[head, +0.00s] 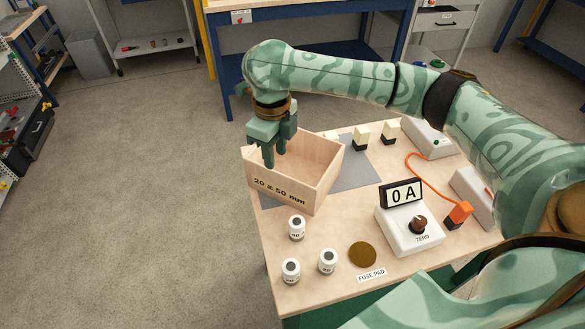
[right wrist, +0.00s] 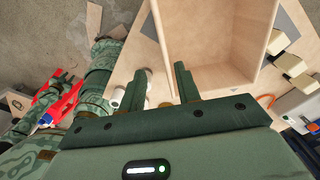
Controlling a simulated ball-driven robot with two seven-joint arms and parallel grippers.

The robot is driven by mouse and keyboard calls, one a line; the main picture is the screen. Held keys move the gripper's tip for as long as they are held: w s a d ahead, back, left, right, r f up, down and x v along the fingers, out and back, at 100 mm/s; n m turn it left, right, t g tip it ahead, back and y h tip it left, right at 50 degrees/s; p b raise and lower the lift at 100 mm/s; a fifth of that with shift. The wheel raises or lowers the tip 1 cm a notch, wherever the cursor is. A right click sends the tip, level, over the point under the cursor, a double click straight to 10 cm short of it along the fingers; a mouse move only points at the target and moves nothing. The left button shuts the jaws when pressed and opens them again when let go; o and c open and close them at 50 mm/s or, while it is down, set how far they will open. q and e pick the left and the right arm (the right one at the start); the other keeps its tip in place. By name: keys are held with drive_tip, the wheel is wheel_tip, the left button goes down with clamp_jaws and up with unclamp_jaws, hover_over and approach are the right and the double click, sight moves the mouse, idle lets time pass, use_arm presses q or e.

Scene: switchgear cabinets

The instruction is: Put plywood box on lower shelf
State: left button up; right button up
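The open-topped plywood box (head: 318,165), marked "20 x 50 mm", stands on the workbench (head: 330,293), partly on a grey mat. It also shows in the right wrist view (right wrist: 215,30). My right gripper (head: 274,158) points down at the box's left-hand corner, near its lettered wall. In the right wrist view its two fingers (right wrist: 160,82) are well apart, with a box wall seeming to run between them; contact is unclear. Parts of my left arm show at the left of that view, but its gripper is not clear. A rear cart has a lower shelf (head: 158,47).
Several white fuses (head: 296,228), a brown fuse pad (head: 362,254) and a "0 A" meter (head: 408,226) stand near the box. An orange cable (head: 423,172) lies to its right. A blue bench (head: 300,52) stands behind. The floor left of the workbench is clear.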

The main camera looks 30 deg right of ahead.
drive_tip(key=b, duration=0.2)
hover_over(280, 198)
wheel_tip(280, 198, down, 6)
drive_tip(key=f, duration=0.1)
drive_tip(key=f+b, duration=0.1)
drive_tip(key=f, duration=0.1)
drive_tip(key=f+b, duration=0.2)
drive_tip(key=f, duration=0.1)
drive_tip(key=shift+w+d+f, duration=0.15)
drive_tip(key=shift+w+f, duration=0.15)
drive_tip(key=shift+f, duration=0.05)
drive_tip(key=shift+r, duration=0.15)
clamp_jaws()
